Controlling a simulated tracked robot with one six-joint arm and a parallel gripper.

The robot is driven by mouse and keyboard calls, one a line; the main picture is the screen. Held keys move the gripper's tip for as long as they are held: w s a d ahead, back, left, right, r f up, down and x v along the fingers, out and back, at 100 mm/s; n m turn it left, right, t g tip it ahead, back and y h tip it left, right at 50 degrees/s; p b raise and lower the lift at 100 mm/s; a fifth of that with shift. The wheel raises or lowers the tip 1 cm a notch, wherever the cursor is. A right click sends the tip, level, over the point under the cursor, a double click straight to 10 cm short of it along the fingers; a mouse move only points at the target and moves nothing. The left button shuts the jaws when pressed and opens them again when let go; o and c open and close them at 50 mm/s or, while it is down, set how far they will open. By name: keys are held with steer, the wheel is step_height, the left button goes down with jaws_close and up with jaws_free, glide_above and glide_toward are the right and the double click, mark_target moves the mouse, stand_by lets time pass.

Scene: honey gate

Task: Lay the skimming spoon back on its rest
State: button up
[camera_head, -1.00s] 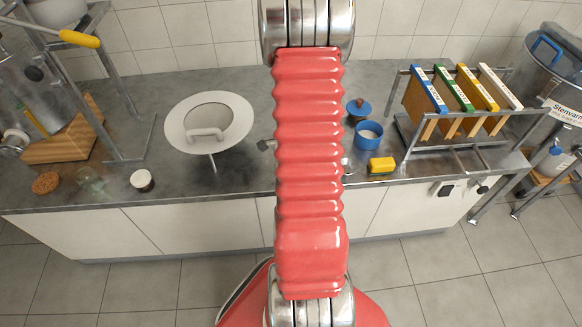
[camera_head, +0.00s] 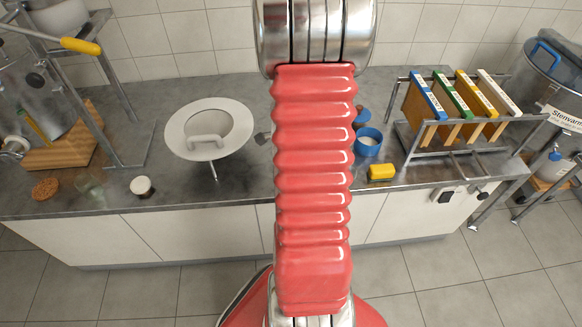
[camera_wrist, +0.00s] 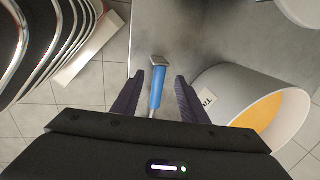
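In the wrist view a blue handle (camera_wrist: 157,88) lies between the two dark fingers of my gripper (camera_wrist: 158,78). The fingers are spread, with a gap on each side of it. A small grey metal piece (camera_wrist: 158,61) is at the handle's far end; I cannot tell whether it is part of the spoon or of its rest. In the head view my arm hides the gripper; a small grey piece (camera_head: 262,138) shows beside the arm on the counter.
A pale bucket (camera_wrist: 222,92) with yellow contents is close right of the gripper in the wrist view. On the counter (camera_head: 240,185) stand a white disc with a handle (camera_head: 230,118), a blue cup (camera_head: 368,141), a yellow sponge (camera_head: 381,172) and a frame rack (camera_head: 465,150).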

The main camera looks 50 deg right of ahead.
steer(key=shift+s+a+r, duration=0.1)
steer(key=shift+r, duration=0.55)
stand_by(1.3)
steer(key=a+r+n+t, duration=0.1)
steer(key=a+r+n, duration=0.7)
steer(key=a, duration=0.4)
steer(key=s+a+r+n+t+y, duration=0.1)
steer(key=a+r+n, duration=0.8)
steer(key=a+n, duration=0.1)
steer(key=a+r+n+t, duration=0.2)
steer(key=a+r+n, duration=0.7)
steer(key=a, duration=0.4)
steer(key=shift+s+a+n+y, duration=0.25)
steer(key=shift+a+n+y, duration=0.05)
